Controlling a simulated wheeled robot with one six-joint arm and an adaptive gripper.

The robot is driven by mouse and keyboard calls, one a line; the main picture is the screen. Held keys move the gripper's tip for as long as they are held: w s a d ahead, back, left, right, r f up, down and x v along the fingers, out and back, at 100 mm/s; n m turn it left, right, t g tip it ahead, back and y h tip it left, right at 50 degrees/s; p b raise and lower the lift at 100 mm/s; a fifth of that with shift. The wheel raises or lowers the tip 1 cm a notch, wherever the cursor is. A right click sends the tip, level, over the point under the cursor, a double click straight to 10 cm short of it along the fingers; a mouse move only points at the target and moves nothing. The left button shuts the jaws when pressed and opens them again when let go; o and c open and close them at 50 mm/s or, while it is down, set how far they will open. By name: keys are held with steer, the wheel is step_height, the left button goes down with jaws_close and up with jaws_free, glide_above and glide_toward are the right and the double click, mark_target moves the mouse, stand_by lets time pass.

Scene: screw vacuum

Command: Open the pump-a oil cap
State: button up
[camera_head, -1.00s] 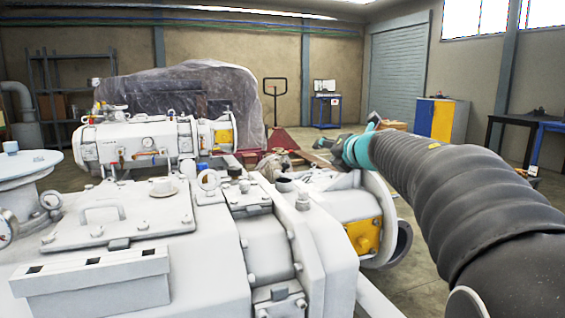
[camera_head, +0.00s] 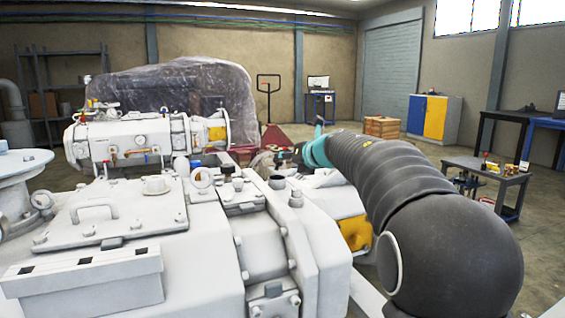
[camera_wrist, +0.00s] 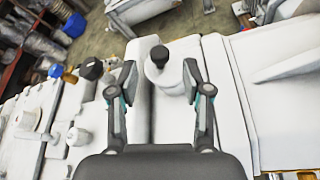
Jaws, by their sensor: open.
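A white pump (camera_head: 130,210) fills the near left of the head view. In the wrist view, a small black cap (camera_wrist: 159,54) tops a round white fitting between and beyond my fingertips. A larger black cap (camera_wrist: 91,68) and a blue cap (camera_wrist: 56,70) stand to its left. The blue cap also shows in the head view (camera_head: 196,165). I cannot tell which one is the oil cap. My gripper (camera_wrist: 160,76) is open and empty, with no clear contact. In the head view my arm largely hides it.
A second white pump (camera_head: 120,140) stands behind, before a plastic-wrapped bulk (camera_head: 175,90). A red pallet jack (camera_head: 272,135) and a wooden crate (camera_head: 381,126) are farther back. A dark side table (camera_head: 490,172) with small items stands at right. Open floor lies between.

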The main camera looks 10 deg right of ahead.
mark_target(283, 173)
steer(key=shift+x, duration=1.5)
jaws_close()
